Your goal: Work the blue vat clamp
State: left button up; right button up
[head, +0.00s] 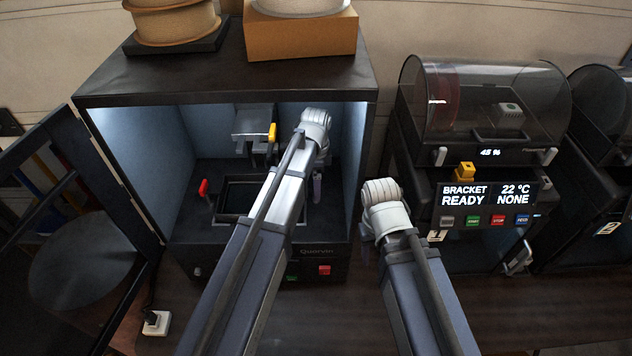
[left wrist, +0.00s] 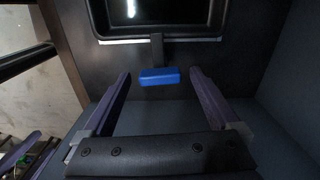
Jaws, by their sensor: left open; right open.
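The blue vat clamp (left wrist: 159,77) shows in the left wrist view as a blue handle on a dark arm at the vat's rim (left wrist: 165,40). My left gripper (left wrist: 160,74) is open, with one purple-grey finger on each side of the blue handle and a gap to both. In the head view my left arm reaches into the open printer and hides the blue clamp. The dark vat (head: 235,196) shows partly there, with a red clamp (head: 203,187) on its left. My right gripper (head: 367,236) is open outside the printer's right wall, mostly hidden by its wrist.
The printer's build head (head: 252,122) with a yellow part (head: 272,132) hangs above the vat. The open door (head: 85,240) stands at the left. A second printer (head: 485,110) with a display (head: 486,196) and a yellow block (head: 464,171) stands at the right.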

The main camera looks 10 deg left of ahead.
pick_arm(q)
jog(key=shift+r, duration=0.15)
notch_tip(320, 180, up, 8)
jog(key=p, duration=0.7)
jog(key=shift+f+p, duration=0.2)
jog(key=shift+p, duration=0.2)
jog(key=shift+f, duration=0.1)
